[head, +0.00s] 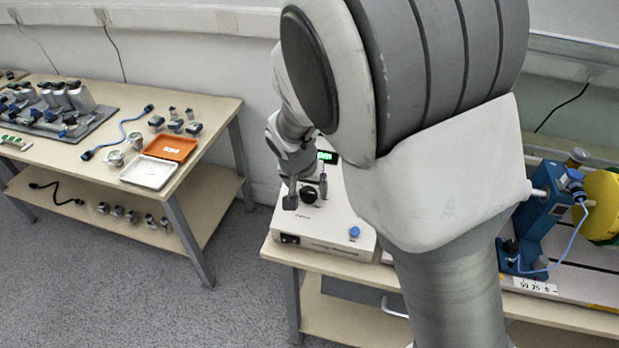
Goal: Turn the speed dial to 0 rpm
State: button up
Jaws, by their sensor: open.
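A white control box (335,236) stands on the front left corner of the right-hand bench. A round black dial (310,194) is on its top face, and a green lit display (327,156) is behind it. The display's digits are too small to read. A blue knob (354,232) is at the box's front right. My gripper (307,194) is open over the box, with its fingers on either side of the dial. I cannot tell whether they touch it. My arm hides the right part of the box.
A blue machine (541,215) with a yellow wheel (603,205) stands on the right. The left table (205,128) holds an orange tray (171,147), a white tray (149,172) and several sensors. Open floor (120,275) lies in front.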

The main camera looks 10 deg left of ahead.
grip_shut()
